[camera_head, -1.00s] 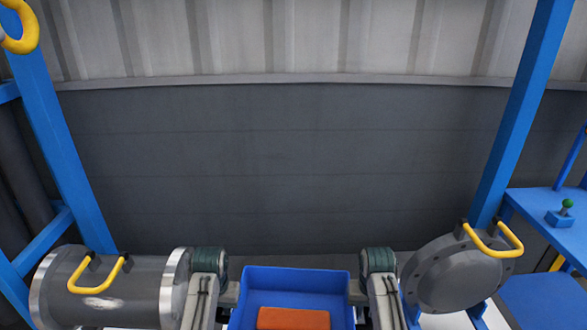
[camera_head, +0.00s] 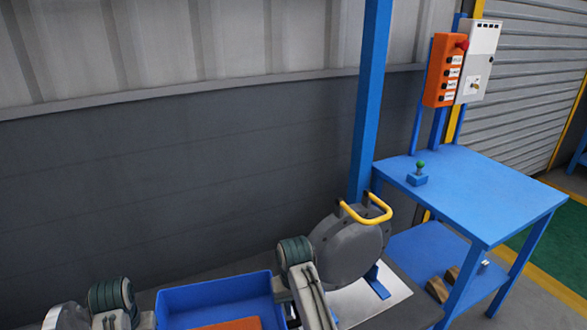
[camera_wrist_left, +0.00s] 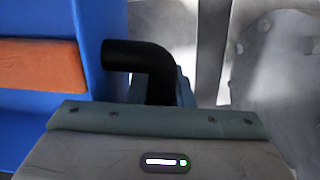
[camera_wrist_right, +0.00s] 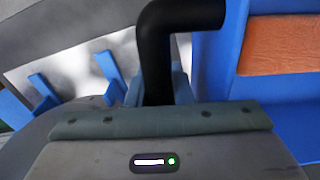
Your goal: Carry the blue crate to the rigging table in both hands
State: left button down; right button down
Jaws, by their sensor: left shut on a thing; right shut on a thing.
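The blue crate (camera_head: 215,295) is at the bottom of the head view, cut off by the frame edge. An orange-brown block (camera_head: 232,324) lies inside it. My left gripper (camera_wrist_left: 160,92) is shut on the crate's black handle at one side. My right gripper (camera_wrist_right: 158,92) is shut on the black handle at the other side. The fingertips are mostly hidden behind the gripper bodies. A blue table (camera_head: 480,195), which may be the rigging table, stands at the right, apart from the crate.
A grey flanged shell (camera_head: 345,250) with a yellow handle (camera_head: 372,212) stands just right of my right arm. A blue post (camera_head: 370,100) rises behind it. An orange control box (camera_head: 445,70) hangs above the table. Wooden blocks (camera_head: 440,287) lie on the lower shelf. Much of the tabletop is clear.

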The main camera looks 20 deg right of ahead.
aim_at(485, 189)
jog(key=z, duration=3.1)
jog(key=i+z, duration=0.3)
jog(key=i, duration=3.45)
jog(key=i+l+u, duration=0.1)
jog(key=i+u, duration=0.35)
jog(key=i, duration=0.1)
